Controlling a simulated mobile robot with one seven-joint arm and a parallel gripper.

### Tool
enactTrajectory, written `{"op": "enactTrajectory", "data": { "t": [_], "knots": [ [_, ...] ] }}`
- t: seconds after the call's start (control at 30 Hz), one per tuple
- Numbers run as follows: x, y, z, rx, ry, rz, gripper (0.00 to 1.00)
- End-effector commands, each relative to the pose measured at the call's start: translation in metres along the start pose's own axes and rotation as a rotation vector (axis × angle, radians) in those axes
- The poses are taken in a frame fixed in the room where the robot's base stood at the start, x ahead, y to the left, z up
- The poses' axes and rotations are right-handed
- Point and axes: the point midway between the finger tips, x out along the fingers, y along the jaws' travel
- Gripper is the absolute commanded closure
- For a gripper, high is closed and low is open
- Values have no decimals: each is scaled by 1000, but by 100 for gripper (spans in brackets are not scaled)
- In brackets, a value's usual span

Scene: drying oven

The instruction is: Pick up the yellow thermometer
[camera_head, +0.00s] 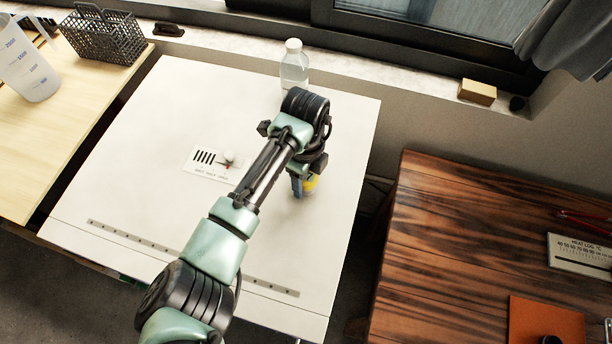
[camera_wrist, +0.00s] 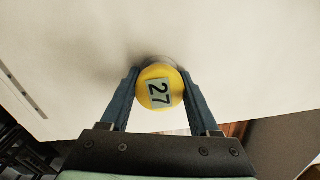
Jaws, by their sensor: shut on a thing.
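The yellow thermometer (camera_wrist: 158,100) shows in the wrist view as a round yellow head with a pale label reading 27. It sits between the two blue fingers of my gripper (camera_wrist: 160,97), which are shut on its sides. In the head view, a bit of the yellow thermometer (camera_head: 311,184) shows beside my gripper (camera_head: 303,190), at the right part of the white oven top (camera_head: 130,130). My arm hides part of it. I cannot tell whether its base touches the surface.
A clear bottle (camera_head: 294,68) stands at the back edge of the white top. A control panel with a knob (camera_head: 227,160) lies left of my arm. A wooden table (camera_head: 470,230) is at the right. A black basket (camera_head: 104,38) and a beaker (camera_head: 27,68) stand at the left.

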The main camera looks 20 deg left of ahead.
Motion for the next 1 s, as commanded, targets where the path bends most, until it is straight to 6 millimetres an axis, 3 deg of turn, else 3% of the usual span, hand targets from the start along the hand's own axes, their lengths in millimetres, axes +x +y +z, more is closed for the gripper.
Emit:
{"op": "enactTrajectory", "data": {
  "t": [0.27, 0.47, 1.0],
  "knots": [
    [-4, -1, 0, 0, 0, -2, 92],
    [-24, -1, 0, 0, -1, -3, 92],
    [-132, -1, 1, 2, -4, -5, 92]
  ]
}}
